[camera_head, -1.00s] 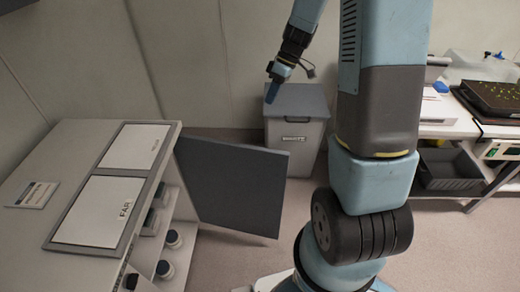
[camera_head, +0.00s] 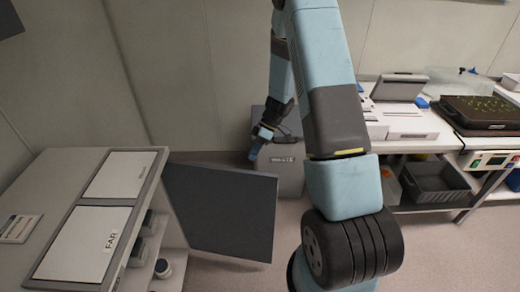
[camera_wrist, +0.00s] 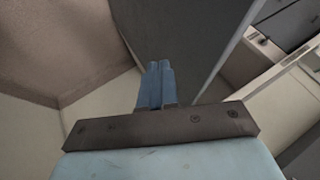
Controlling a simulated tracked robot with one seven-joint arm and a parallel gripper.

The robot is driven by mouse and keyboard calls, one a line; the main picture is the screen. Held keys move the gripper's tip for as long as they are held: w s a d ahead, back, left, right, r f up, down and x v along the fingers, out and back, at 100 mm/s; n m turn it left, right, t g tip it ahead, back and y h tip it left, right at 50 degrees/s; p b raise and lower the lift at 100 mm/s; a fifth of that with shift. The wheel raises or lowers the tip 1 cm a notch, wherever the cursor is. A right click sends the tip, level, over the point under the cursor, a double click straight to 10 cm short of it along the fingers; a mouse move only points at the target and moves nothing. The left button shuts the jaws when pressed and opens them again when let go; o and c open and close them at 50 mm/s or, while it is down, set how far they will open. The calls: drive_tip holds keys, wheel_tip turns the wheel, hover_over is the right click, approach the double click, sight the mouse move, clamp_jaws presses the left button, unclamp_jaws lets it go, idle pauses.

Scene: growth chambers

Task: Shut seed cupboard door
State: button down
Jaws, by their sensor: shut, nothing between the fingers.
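The seed cupboard (camera_head: 140,190) stands at the left in the head view, with white panels on its top, one marked FAR. Its dark grey door (camera_head: 222,212) stands wide open, swung out to the right, and jars show on the shelves inside. My gripper (camera_head: 254,153) is shut and empty, just above and behind the door's upper edge near its free end. In the wrist view the blue fingers (camera_wrist: 157,84) lie together in front of a dark panel (camera_wrist: 180,35), which looks like the door. I cannot tell whether they touch it.
A grey lidded bin (camera_head: 290,170) stands against the back wall, behind my gripper. A white bench (camera_head: 415,130) with a seed tray (camera_head: 480,112) is at the right, a dark crate (camera_head: 435,183) below it. The floor around the door is clear.

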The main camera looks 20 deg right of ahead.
sight(245, 174)
drive_tip(key=shift+s+a+f, duration=2.25)
drive_tip(key=shift+s+a, duration=0.15)
drive_tip(key=shift+a, duration=0.15)
